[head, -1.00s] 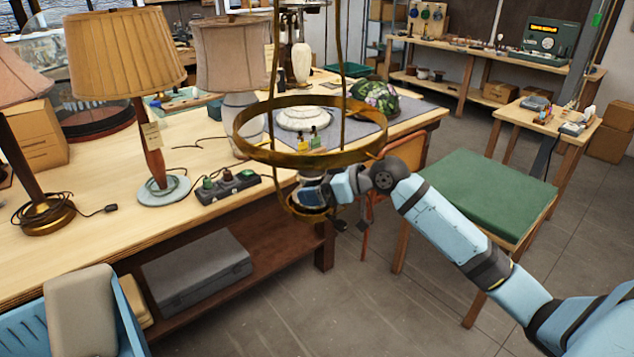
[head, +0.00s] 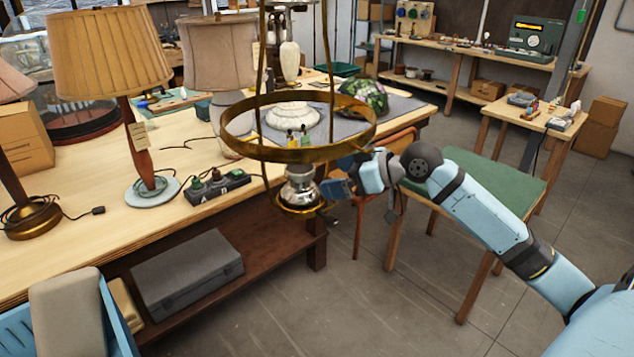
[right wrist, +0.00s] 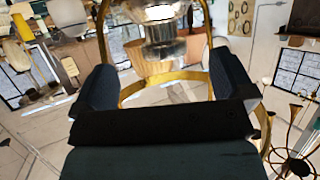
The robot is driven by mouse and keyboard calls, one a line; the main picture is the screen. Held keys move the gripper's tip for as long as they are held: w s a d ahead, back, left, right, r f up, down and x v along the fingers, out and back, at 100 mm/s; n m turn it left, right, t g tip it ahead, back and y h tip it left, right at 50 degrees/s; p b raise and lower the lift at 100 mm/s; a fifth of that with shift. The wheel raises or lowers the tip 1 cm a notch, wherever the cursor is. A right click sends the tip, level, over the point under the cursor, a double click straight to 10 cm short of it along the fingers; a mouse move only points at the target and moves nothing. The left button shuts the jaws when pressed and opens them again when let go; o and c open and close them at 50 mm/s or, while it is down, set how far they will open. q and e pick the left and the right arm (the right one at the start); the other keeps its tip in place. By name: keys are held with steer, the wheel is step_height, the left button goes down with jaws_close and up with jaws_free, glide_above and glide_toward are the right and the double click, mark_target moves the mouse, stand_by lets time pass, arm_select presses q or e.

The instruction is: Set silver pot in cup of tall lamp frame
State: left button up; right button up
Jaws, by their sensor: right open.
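The tall brass lamp frame (head: 234,140) shows in the head view, with a wide ring above and a small cup (head: 300,209) low down. The silver pot (head: 300,186) stands upright in that cup. My right gripper (head: 333,189) is just right of the pot, apart from it, with its jaws open. In the right wrist view the pot (right wrist: 163,38) shows beyond the open fingers (right wrist: 165,85), with a brass ring (right wrist: 128,92) of the frame around it. My left gripper is not in view.
The wooden workbench (head: 100,232) with several lamps is at the left. A power strip (head: 217,187) lies near its front edge. Open floor (head: 380,315) lies in front.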

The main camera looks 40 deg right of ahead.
steer(key=v, duration=0.4)
stand_by(0.4)
